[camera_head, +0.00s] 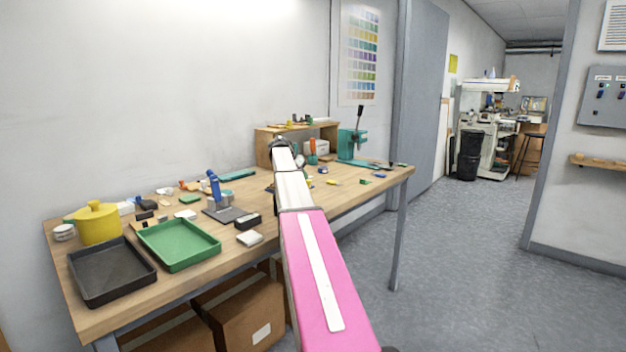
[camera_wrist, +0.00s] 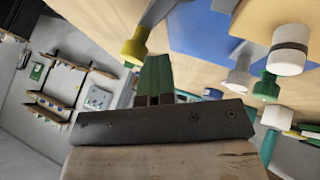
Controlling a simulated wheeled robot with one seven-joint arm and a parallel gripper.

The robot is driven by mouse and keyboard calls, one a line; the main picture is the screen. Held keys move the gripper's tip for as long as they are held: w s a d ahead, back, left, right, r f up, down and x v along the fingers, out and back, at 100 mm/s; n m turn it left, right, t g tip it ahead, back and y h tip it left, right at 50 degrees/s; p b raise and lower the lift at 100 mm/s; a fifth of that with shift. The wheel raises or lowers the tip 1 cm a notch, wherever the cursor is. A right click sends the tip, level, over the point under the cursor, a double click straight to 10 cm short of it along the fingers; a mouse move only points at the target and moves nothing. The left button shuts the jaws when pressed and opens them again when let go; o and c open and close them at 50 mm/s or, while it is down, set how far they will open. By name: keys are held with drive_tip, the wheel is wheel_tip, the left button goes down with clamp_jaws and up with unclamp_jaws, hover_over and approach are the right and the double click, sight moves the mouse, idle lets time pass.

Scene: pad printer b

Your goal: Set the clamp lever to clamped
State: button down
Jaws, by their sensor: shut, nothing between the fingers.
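I cannot tell for sure which part is the clamp lever. In the wrist view a yellow knob (camera_wrist: 135,48) on a grey stem stands just left of the tips of my gripper (camera_wrist: 156,60). Its two green fingers are shut side by side and hold nothing. A small gap seems to separate them from the knob, but contact is hard to judge. In the head view my arm hides the gripper and the bench beneath it. A teal press (camera_head: 352,145) with a raised black lever (camera_head: 359,117) stands at the far end of the bench.
The wooden bench (camera_head: 300,207) carries a green tray (camera_head: 180,240), a black tray (camera_head: 112,270), a yellow pot (camera_head: 98,222) and a blue-handled fixture (camera_head: 214,187). A wooden shelf (camera_head: 262,150) stands behind my wrist. White (camera_wrist: 290,48) and green (camera_wrist: 266,85) knobs lie right of the fingers.

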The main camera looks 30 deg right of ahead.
sight(310, 181)
drive_tip(key=shift+s+d, duration=0.2)
drive_tip(key=shift+s, duration=0.4)
drive_tip(key=shift+s+d, duration=0.2)
drive_tip(key=shift+s, duration=0.4)
drive_tip(key=shift+s+a, duration=0.15)
drive_tip(key=shift+s, duration=0.55)
drive_tip(key=shift+s+a, duration=0.1)
drive_tip(key=shift+s, duration=0.05)
